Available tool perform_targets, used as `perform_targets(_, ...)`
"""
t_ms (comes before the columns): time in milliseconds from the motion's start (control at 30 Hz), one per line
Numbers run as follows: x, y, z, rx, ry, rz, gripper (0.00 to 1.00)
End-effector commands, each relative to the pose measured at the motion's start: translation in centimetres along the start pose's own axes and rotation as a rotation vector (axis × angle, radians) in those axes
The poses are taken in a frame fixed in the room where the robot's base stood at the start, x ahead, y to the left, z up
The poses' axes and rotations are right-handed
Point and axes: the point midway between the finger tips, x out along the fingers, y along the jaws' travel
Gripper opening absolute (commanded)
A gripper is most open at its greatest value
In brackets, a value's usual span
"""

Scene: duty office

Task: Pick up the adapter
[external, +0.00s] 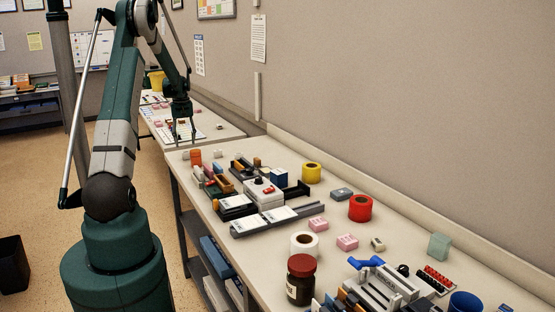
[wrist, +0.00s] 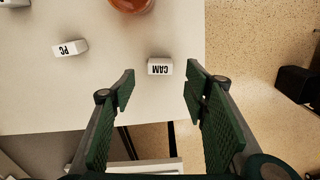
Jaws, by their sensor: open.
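Two small white blocks lie apart on the pale table in the wrist view: one marked CAM (wrist: 160,67) near the table's edge, one marked PC (wrist: 70,48) farther left. They look like adapters, but I cannot tell which one the task names. My gripper (wrist: 160,84) is open and empty, its green padded fingers on either side of a gap. The CAM block shows just beyond that gap, apart from both fingers. In the external view my gripper (external: 185,139) hangs above the table's far end, near small white and orange things.
An orange round object (wrist: 131,4) stands close by at the top of the wrist view. The table's edge and speckled floor (wrist: 262,65) lie right of the CAM block. In the external view, boxes and trays (external: 262,193), tape rolls (external: 360,208) and a brown jar (external: 301,281) crowd the nearer table.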

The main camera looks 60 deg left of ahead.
Motion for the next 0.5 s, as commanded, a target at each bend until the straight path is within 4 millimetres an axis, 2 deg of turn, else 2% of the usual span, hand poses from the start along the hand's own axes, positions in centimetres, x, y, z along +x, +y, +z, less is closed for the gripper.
perform_targets(300, 2.2, 0.0, 0.0, 0.0, 0.0, 0.0, 0.45)
perform_targets(500, 2.4, 0.0, 0.0, 0.0, 0.0, 0.0, 0.45)
